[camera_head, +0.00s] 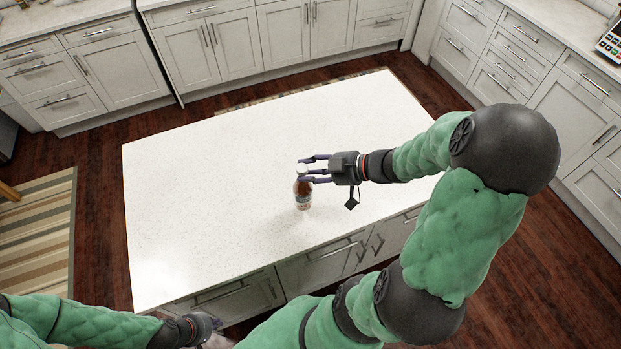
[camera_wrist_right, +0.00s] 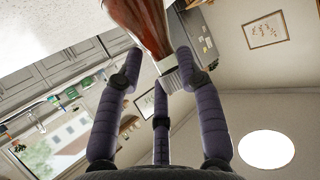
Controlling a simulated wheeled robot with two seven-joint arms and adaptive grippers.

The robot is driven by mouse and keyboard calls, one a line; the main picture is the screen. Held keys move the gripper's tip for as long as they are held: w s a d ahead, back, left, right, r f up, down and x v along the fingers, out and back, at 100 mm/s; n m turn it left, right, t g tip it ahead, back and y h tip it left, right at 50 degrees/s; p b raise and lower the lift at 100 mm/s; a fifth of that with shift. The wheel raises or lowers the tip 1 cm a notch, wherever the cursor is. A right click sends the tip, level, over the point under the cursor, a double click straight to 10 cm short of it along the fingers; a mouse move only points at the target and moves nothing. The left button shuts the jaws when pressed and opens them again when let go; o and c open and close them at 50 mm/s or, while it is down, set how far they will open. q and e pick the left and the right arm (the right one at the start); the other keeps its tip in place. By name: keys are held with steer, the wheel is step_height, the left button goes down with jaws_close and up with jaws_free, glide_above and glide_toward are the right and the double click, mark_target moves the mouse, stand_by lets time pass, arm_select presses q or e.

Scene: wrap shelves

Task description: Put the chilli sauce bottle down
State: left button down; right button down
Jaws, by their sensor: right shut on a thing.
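The chilli sauce bottle (camera_head: 303,194), reddish brown with a pale cap, is upright over the front middle of the white island top (camera_head: 200,190). I cannot tell whether its base touches the top. My right gripper (camera_head: 311,170) reaches in from the right and is shut around the bottle's upper part. In the right wrist view, its dark purple fingers (camera_wrist_right: 165,85) close around the neck and cap of the bottle (camera_wrist_right: 148,25). My left gripper (camera_head: 213,323) is low at the bottom left, in front of the island; its fingers are too small to read.
The island top is otherwise bare, with free room on all sides of the bottle. Its front edge and drawers (camera_head: 232,291) lie below. Grey cabinets (camera_head: 115,70) line the back and right, and a striped rug (camera_head: 40,240) lies at left.

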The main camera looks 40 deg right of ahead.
steer(key=shift+w+d+f, duration=0.2)
steer(key=shift+f, duration=0.1)
steer(key=f, duration=0.1)
steer(key=f+b, duration=0.1)
steer(key=f, duration=0.1)
steer(key=shift+w+d+f+b, duration=0.2)
steer(key=shift+w+f+b, duration=0.05)
steer(key=shift+f+b, duration=0.15)
steer(key=shift+r, duration=0.1)
steer(key=c, duration=0.8)
jaws_free()
steer(key=shift+s, duration=0.1)
